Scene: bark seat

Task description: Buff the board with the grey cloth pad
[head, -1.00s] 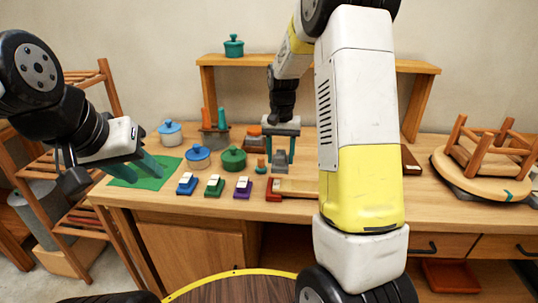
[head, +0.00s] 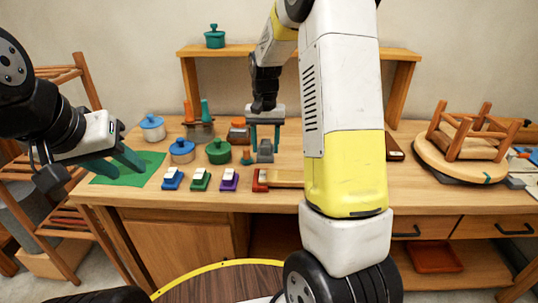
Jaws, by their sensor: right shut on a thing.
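The grey pad (head: 265,151) is at the middle of the bench, between the teal fingers of my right gripper (head: 264,146). The gripper points down and is shut on it. I cannot tell whether the pad touches the bench top. A light wooden board (head: 287,178) lies nearer the front edge, in front of the pad, with a red block (head: 260,179) at its left end. My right arm hides the board's right part. My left gripper (head: 122,167) is open and empty over the green mat (head: 140,172) at the left.
Blue (head: 172,180), green (head: 201,180) and purple (head: 229,180) blocks line the front edge. Lidded pots (head: 219,152) stand behind them. A raised shelf (head: 230,52) spans the back. An upturned stool (head: 462,150) sits at the right, near a dark brown block (head: 394,149).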

